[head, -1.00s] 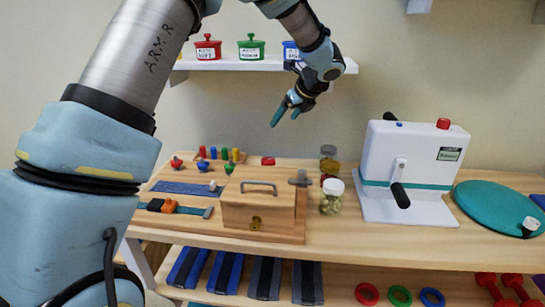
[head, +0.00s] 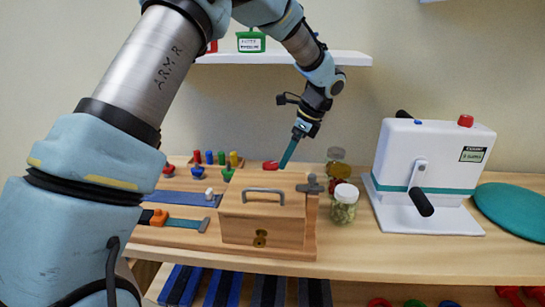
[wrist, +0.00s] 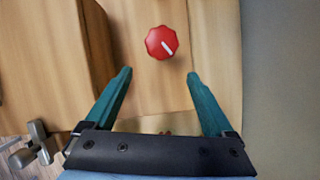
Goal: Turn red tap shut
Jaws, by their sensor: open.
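The red tap (wrist: 161,42) is a round scalloped knob with a white mark, seen from above in the wrist view. Its white mark slants down to the right. In the head view the red tap (head: 270,165) shows low on the wooden board behind the lidded wooden box. My gripper (wrist: 160,74) is open, with its two teal fingers apart and nothing between them. The knob lies just beyond the fingertips, about midway between them. In the head view my gripper (head: 287,164) points down beside the tap, and it looks close to it. I cannot tell whether they touch.
The wooden box (head: 262,224) with a grey handle stands in front of the tap. A grey metal fitting (head: 311,185) is at its right. Jars (head: 343,204) and a white crank machine (head: 430,170) stand to the right. Coloured pegs (head: 215,157) are at the left.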

